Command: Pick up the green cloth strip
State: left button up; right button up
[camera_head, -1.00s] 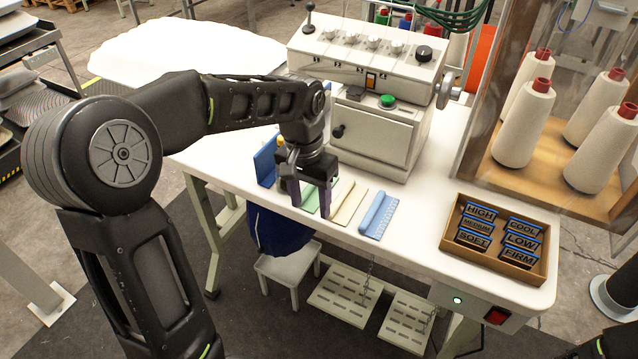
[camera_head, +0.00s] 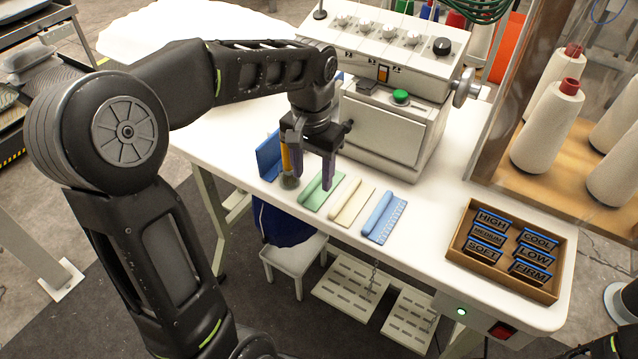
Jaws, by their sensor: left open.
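The green cloth strip (camera_head: 311,197) lies on the white table among other strips, near the table's front edge. It looks like a flat piece with a rolled ridge along it. My left gripper (camera_head: 309,182) is open and points down over the back end of the strip. One finger is to the left of the strip and the other hangs at its right, partly covering its far end. I cannot tell the exact height of the fingertips above the table. My right gripper is out of view.
A cream strip (camera_head: 350,200) and a light blue strip (camera_head: 384,218) lie to the right. A blue upright piece (camera_head: 268,157) stands to the left. A small orange and grey item (camera_head: 289,181) is beside the left finger. A machine (camera_head: 390,125) stands behind; a label box (camera_head: 510,250) is at right.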

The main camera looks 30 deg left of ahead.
pick_arm(q)
jog(key=shift+f, duration=0.2)
jog(key=shift+a+f+p, duration=0.1)
jog(key=shift+f+p, duration=0.55)
jog(key=shift+f, duration=1.95)
jog(key=shift+c, duration=0.2)
jog(key=c, duration=0.9)
jog(key=shift+r, duration=0.1)
jog(key=shift+c, duration=0.2)
notch_tip(320, 180, up, 12)
notch_tip(320, 180, up, 6)
jog(key=p, duration=0.3)
send_over(312, 199)
